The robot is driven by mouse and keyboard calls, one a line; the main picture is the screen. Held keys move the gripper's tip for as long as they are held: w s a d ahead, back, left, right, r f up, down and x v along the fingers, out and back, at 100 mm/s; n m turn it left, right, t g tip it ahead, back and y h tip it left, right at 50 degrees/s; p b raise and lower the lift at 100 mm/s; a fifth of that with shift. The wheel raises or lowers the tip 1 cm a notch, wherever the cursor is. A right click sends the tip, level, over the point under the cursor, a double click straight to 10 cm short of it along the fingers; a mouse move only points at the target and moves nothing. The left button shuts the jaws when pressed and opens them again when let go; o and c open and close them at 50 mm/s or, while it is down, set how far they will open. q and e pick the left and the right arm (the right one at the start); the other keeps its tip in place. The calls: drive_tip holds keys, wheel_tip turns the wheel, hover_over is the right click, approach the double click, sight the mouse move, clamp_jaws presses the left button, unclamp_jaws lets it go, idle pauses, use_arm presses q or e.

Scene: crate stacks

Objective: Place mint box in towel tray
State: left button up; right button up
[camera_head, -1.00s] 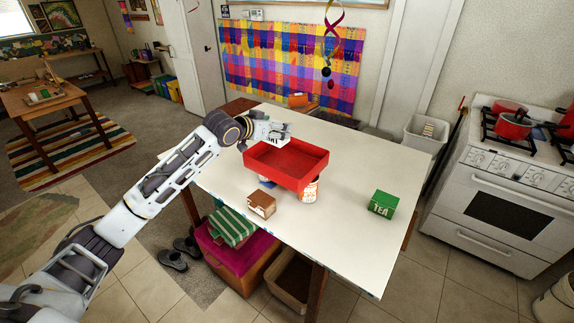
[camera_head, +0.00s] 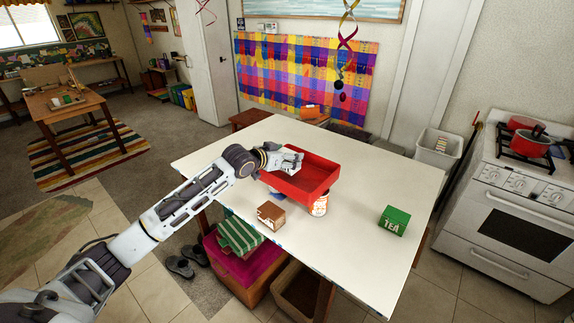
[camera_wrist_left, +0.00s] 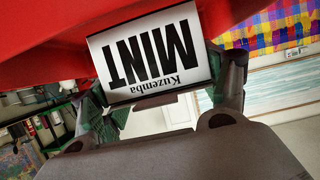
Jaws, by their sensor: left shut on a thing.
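My left gripper (camera_head: 291,161) is shut on the mint box, at the left end of the red tray (camera_head: 312,194). In the left wrist view the white mint box (camera_wrist_left: 148,52) shows its MINT label upside down between the fingers. The red tray (camera_wrist_left: 40,32) fills the upper left of that view, close to the box. Whether the box touches the tray is unclear. The tray is shallow and open, raised above the white table on a can (camera_head: 320,205) and a blue item mostly hidden beneath it. No towel shows in the tray. My right gripper is out of view.
A brown box (camera_head: 271,215) stands in front of the tray on the table (camera_head: 345,240). A green tea box (camera_head: 394,221) stands at the right. The table's front and right areas are mostly clear. A stove (camera_head: 510,200) stands beyond the right side.

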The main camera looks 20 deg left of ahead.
use_arm(q)
drive_tip(key=shift+f+p, duration=0.3)
drive_tip(key=shift+f, duration=1.55)
drive_tip(key=shift+f, duration=0.1)
drive_tip(key=o, duration=1.1)
drive_tip(key=shift+s, duration=0.1)
